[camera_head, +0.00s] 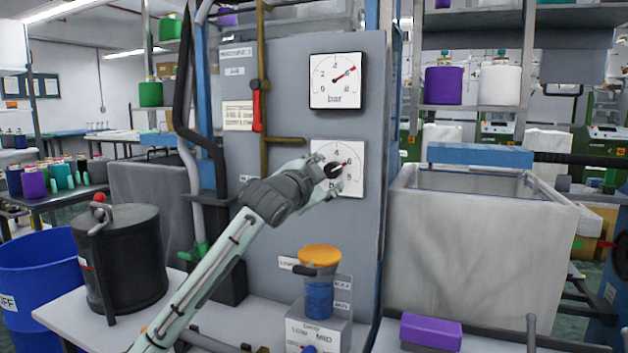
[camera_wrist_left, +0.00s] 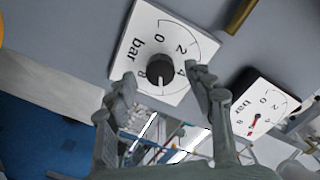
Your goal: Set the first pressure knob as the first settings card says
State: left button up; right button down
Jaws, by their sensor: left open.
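The pressure knob (camera_head: 333,171) is black and sits on a white square dial plate (camera_head: 353,187) on the grey panel. In the left wrist view the knob (camera_wrist_left: 160,72) shows a white mark pointing to the scale between 4 and 8. My left gripper (camera_head: 331,175) is open at the knob. In the wrist view its fingers (camera_wrist_left: 165,78) stand on either side of the knob, with gaps visible. A cream card (camera_head: 237,115) is on the panel at left; its text is too small to read. My right gripper is not in view.
A brown pipe (camera_head: 263,60) with a red lever (camera_head: 257,108) runs left of the dials. An orange-lidded blue jar (camera_head: 319,290) stands below. A grey tank (camera_head: 480,245) is right.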

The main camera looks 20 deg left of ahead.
pick_arm(q)
jog(key=s, duration=0.9)
jog(key=shift+s+a, duration=0.25)
jog(key=shift+s, duration=0.15)
